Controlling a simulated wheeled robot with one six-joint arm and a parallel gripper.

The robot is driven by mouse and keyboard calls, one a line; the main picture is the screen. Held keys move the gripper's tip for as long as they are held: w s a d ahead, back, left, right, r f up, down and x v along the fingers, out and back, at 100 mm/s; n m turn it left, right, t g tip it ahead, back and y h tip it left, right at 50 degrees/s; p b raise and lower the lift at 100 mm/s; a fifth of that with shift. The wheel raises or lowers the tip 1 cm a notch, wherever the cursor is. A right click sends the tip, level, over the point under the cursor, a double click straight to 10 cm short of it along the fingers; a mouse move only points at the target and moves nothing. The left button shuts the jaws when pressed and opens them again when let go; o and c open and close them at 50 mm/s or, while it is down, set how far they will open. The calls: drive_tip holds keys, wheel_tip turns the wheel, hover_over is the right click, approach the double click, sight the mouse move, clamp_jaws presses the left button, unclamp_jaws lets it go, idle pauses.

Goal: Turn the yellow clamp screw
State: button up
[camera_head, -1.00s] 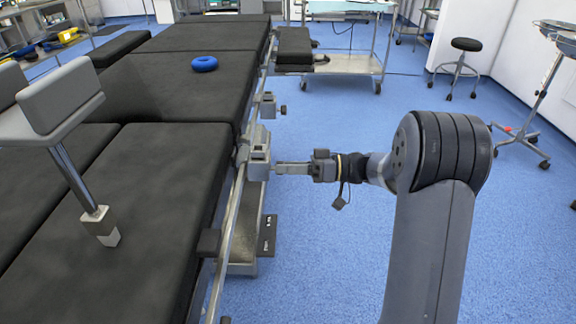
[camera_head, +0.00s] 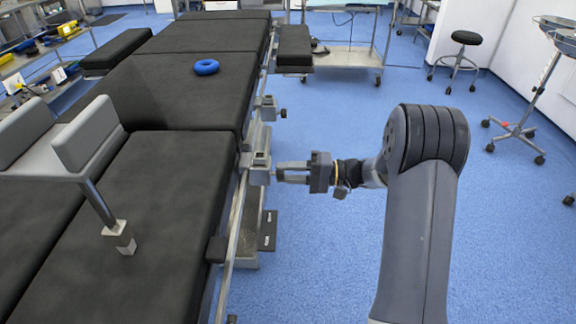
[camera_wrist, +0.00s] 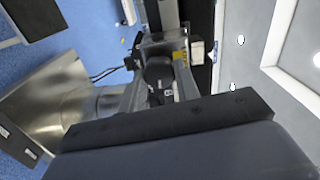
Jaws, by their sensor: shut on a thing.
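A grey clamp (camera_head: 258,165) sits on the side rail of the black operating table (camera_head: 185,165). My gripper (camera_head: 279,173) reaches it from the right, with its fingertips at the clamp's outer side. In the wrist view my gripper (camera_wrist: 160,84) has one grey finger on each side of a dark knob (camera_wrist: 158,68), shut on it. A small yellow patch (camera_wrist: 180,60) shows beside the right finger, by the clamp body. The fingers and wrist housing hide part of the screw, so I cannot tell how far it is turned.
A second rail clamp (camera_head: 266,108) sits farther along the rail. A grey padded support (camera_head: 85,140) stands on the table at left, and a blue ring (camera_head: 206,67) lies farther back. Blue floor (camera_head: 310,250) is open to the right of the table.

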drive_tip(key=shift+s+f+m+p, duration=0.1)
drive_tip(key=shift+m+p, duration=3.3)
drive_tip(key=shift+m, duration=1.75)
drive_tip(key=shift+s+f+m+p, duration=0.1)
drive_tip(key=shift+m+p, duration=3.25)
drive_tip(key=shift+m, duration=1.8)
drive_tip(key=o, duration=1)
drive_tip(key=shift+c, duration=0.2)
drive_tip(key=d, duration=1.1)
drive_tip(key=shift+s, duration=0.15)
